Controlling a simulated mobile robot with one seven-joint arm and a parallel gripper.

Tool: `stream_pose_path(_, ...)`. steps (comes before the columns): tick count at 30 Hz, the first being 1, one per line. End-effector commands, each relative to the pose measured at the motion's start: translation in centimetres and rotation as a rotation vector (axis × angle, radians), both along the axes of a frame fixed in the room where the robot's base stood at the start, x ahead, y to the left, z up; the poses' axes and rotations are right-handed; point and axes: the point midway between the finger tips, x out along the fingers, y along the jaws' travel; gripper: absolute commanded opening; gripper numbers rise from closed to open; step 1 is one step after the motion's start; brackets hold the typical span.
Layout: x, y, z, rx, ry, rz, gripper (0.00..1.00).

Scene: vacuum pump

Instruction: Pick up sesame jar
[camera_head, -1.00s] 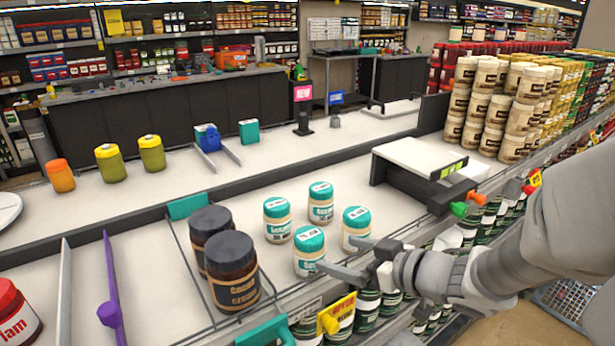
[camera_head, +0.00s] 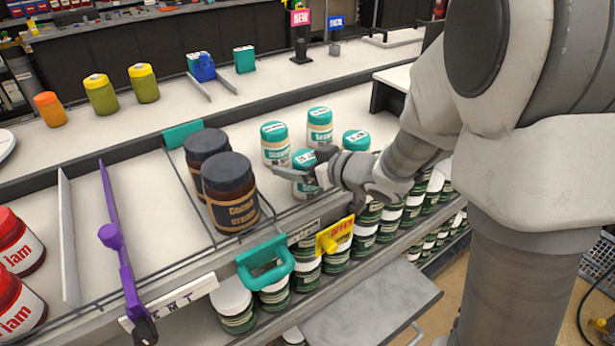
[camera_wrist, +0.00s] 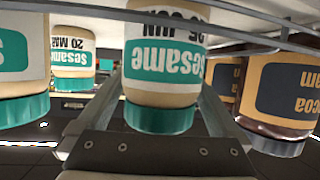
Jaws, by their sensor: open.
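Several sesame jars with teal lids and cream labels stand on the shelf: one at back left (camera_head: 275,146), one at back right (camera_head: 319,130), one at right (camera_head: 356,141) and a front one (camera_head: 302,158). My gripper (camera_head: 304,166) is open at the front sesame jar, which it partly hides in the head view. In the wrist view, which shows things upside down, this jar (camera_wrist: 165,65) stands between the two spread fingers. Whether the fingers touch it I cannot tell. Another sesame jar (camera_wrist: 73,60) shows beyond the left finger.
Two dark cocoa cream jars (camera_head: 231,200) stand close to the left of the front sesame jar. A thin wire divider (camera_head: 190,190) runs beside them. A teal clip (camera_head: 265,268) and a yellow offer tag (camera_head: 335,234) hang at the shelf's front edge. Red jam jars (camera_head: 18,305) stand far left.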

Motion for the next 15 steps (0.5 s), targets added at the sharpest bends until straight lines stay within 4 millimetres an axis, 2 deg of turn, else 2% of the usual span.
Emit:
stream_pose_path(7,0.11,0.09,-0.04,0.000,0.000,-0.001,0.98)
stream_pose_path(15,0.09,0.06,-0.03,0.000,0.000,-0.001,0.50)
